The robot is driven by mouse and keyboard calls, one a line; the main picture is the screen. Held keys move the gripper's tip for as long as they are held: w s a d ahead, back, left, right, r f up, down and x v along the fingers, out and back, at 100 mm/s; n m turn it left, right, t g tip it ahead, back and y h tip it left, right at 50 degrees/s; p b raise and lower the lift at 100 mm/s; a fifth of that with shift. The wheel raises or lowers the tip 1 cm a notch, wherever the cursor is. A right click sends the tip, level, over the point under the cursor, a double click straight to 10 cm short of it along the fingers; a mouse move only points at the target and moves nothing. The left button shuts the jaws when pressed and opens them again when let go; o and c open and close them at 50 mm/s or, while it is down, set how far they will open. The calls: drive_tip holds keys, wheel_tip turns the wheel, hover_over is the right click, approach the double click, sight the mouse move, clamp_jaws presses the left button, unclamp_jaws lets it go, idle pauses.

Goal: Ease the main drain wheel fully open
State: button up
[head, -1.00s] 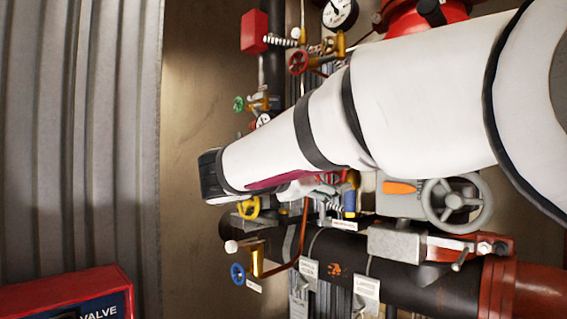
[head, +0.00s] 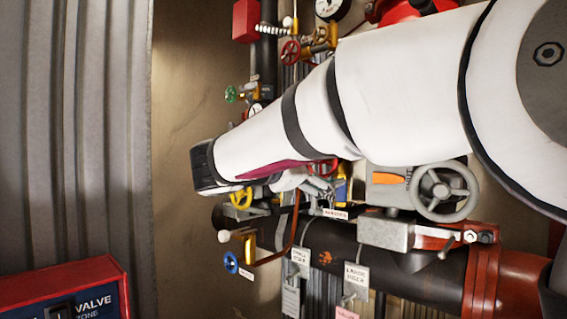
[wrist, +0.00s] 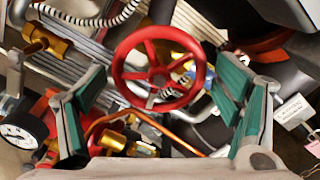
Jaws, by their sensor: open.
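A red spoked handwheel (wrist: 160,76) sits in the middle of the wrist view, between the two green-padded fingers of my gripper (wrist: 162,92). The fingers are open and wide apart, with a gap on each side of the rim; I cannot tell how deep the wheel lies between them. In the head view only part of a red wheel (head: 325,168) shows under my white arm, beside the grey parts of my gripper (head: 312,188). No readable label shows which wheel is the main drain, and its degree of opening cannot be told.
A big grey handwheel (head: 443,190) stands right of my arm. A black pipe (head: 330,250) with hanging tags runs below. Smaller blue (head: 231,262), yellow (head: 241,198), green (head: 231,94) and red (head: 290,51) wheels crowd the left. A red valve box (head: 60,292) stands at lower left.

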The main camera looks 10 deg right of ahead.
drive_tip(key=v, duration=1.2)
drive_tip(key=s+d+f+m+g+y, duration=0.5)
drive_tip(key=s+d+f+g+y, duration=0.1)
drive_tip(key=s+d+f, duration=0.7)
drive_tip(key=s+a+f+m+t+y, duration=0.1)
drive_tip(key=s+a+f+m+y, duration=0.2)
drive_tip(key=s+f+m+y, duration=0.5)
wheel_tip(320, 180, down, 5)
drive_tip(key=shift+s+r+m+y, duration=0.1)
drive_tip(key=shift+s+m+y, duration=0.2)
drive_tip(key=shift+s+m, duration=0.5)
